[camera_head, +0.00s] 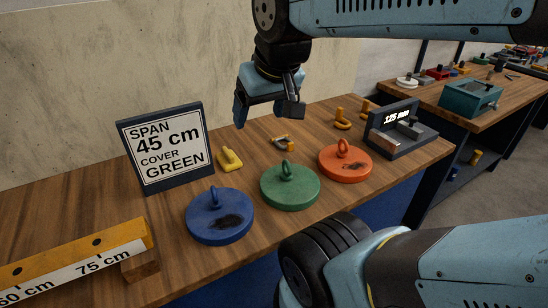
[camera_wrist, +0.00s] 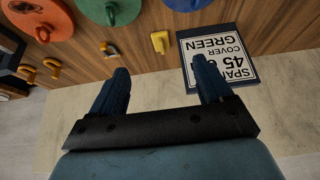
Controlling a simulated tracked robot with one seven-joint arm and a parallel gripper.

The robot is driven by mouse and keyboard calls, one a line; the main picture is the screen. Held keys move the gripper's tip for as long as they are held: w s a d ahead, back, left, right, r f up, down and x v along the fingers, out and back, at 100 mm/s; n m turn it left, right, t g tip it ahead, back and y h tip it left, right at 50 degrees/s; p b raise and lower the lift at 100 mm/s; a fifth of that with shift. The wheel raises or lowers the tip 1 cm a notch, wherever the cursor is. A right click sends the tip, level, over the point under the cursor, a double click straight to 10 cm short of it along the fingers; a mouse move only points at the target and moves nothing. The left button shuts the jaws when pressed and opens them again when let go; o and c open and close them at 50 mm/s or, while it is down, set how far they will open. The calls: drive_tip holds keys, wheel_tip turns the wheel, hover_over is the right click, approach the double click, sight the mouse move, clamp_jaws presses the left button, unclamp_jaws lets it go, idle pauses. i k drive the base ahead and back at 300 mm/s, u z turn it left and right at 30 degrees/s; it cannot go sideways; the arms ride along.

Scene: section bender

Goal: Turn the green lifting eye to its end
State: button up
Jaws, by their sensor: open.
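The green cover (camera_head: 290,187) is a round disc lying on the wooden bench between a blue and an orange one. Its green lifting eye (camera_head: 287,170) stands upright as a ring at the middle. My gripper (camera_head: 268,113) is open and empty, above and behind the covers, apart from them. In the wrist view my gripper (camera_wrist: 160,82) shows two dark blue fingers spread apart with nothing between. There the green cover (camera_wrist: 127,10) is at the top edge, and its lifting eye (camera_wrist: 111,12) is partly in view.
The blue cover (camera_head: 220,216) and orange cover (camera_head: 345,162) flank the green one. A sign (camera_head: 165,147) reads span 45 cm, cover green. Yellow hooks (camera_head: 230,160), a dark 125 mm fixture (camera_head: 400,130) and a yellow ruler beam (camera_head: 75,262) are also on the bench.

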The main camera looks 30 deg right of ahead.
sight(287, 174)
drive_tip(key=u, duration=0.1)
drive_tip(key=k, duration=0.5)
drive_tip(key=u, duration=0.5)
drive_tip(key=k, duration=1.2)
drive_tip(key=z, duration=0.65)
drive_tip(key=i, duration=1)
drive_tip(key=u, duration=0.05)
